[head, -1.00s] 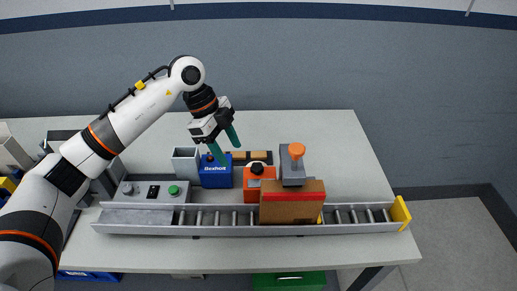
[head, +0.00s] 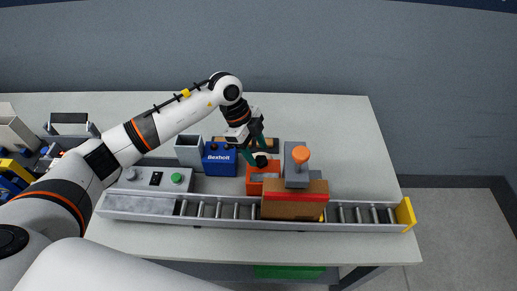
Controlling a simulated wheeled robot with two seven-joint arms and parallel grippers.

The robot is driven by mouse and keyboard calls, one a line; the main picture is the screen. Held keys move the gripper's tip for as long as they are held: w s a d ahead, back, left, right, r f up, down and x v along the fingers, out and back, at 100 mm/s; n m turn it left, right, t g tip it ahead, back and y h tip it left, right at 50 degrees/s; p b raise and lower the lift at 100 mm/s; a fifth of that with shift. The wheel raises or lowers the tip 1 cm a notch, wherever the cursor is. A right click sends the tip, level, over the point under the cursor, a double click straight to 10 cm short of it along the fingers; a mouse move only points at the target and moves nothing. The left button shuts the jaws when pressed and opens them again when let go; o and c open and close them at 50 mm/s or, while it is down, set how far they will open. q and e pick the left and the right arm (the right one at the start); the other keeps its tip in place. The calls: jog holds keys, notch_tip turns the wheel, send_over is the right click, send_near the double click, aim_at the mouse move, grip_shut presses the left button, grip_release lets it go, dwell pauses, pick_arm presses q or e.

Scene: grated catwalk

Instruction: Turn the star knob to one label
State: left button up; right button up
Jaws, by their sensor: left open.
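The star knob (head: 261,161) is small and black and sits on top of an orange box (head: 262,184) behind the roller conveyor. My left gripper (head: 255,151) points down at it with two green fingers, open. One finger is at the knob's left and the other is behind it. I cannot tell whether either finger touches the knob. The fingers cover part of the knob's surroundings, and the labels are too small to read. My right gripper is not in view.
A blue box (head: 219,160) stands close on the left and a grey unit with an orange knob (head: 300,157) on the right. A brown carton (head: 294,204) sits on the conveyor (head: 150,206) in front. The table's right side (head: 352,140) is clear.

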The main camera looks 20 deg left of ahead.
aim_at(261, 162)
pick_arm(q)
jog(key=shift+x, duration=0.85)
jog(key=shift+d+f, duration=0.15)
jog(key=shift+f, duration=0.05)
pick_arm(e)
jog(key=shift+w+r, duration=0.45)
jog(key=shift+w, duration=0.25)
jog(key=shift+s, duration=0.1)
pick_arm(q)
jog(key=c, duration=1)
jog(key=shift+o, duration=0.2)
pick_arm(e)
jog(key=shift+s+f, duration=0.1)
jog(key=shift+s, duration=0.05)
